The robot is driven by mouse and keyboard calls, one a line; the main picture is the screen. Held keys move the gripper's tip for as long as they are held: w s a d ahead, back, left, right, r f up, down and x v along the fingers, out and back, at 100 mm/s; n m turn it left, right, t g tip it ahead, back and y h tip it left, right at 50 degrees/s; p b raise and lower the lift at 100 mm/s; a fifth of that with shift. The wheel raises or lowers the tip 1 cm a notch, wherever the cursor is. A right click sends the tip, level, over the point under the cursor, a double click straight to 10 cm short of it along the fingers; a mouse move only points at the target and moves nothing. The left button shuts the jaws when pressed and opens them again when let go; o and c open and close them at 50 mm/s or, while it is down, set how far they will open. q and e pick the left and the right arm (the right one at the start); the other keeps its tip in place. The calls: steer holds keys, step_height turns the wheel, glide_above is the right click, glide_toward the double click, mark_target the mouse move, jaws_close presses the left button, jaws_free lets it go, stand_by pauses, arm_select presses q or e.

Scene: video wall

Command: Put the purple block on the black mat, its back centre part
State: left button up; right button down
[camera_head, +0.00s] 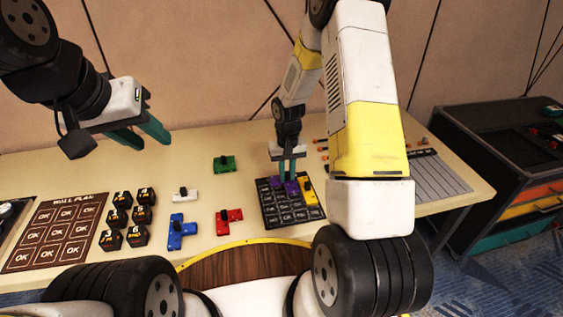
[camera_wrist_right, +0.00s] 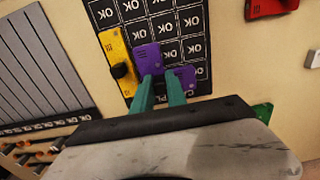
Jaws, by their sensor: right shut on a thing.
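The purple block (camera_head: 278,184) is at the back middle of the black mat (camera_head: 288,215), which is marked with OK cells. My right gripper (camera_head: 287,178) comes down from above and is shut on the purple block. In the right wrist view the purple block (camera_wrist_right: 148,60) shows on both sides of the teal fingers (camera_wrist_right: 160,90), over the mat (camera_wrist_right: 194,22). I cannot tell whether it touches the mat. A yellow block (camera_head: 308,191) lies beside it on the mat's right side. My left gripper (camera_head: 151,142) is open and empty above the table's left part.
A green block (camera_head: 224,164), a white block (camera_head: 186,195), a blue block (camera_head: 182,232) and a red block (camera_head: 229,220) lie left of the mat. Several black cubes (camera_head: 118,219) and a brown plan board (camera_head: 55,232) are further left. A grey ribbed panel (camera_head: 440,178) lies right.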

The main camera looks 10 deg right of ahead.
steer(key=shift+w+d, duration=0.35)
steer(key=shift+w, duration=0.05)
steer(key=shift+w+d+f, duration=0.15)
steer(key=shift+f, duration=0.75)
steer(key=shift+w+d+f, duration=0.1)
steer(key=shift+f, duration=0.8)
steer(key=shift+f, duration=0.1)
steer(key=c, duration=1.3)
jaws_free()
steer(key=shift+c, duration=0.2)
step_height(320, 180, up, 12)
step_height(320, 180, up, 17)
steer(key=t, duration=0.3)
glide_above(289, 179)
steer(key=s, duration=0.6)
steer(key=s+r+t+y, duration=0.1)
steer(key=s+r, duration=0.3)
steer(key=s, duration=0.4)
steer(key=s+a+r+t+y, duration=0.1)
steer(key=s+r+t, duration=0.1)
steer(key=s+r, duration=0.3)
steer(key=s, duration=0.3)
steer(key=shift+s+a, duration=0.25)
steer(key=shift+a, duration=0.05)
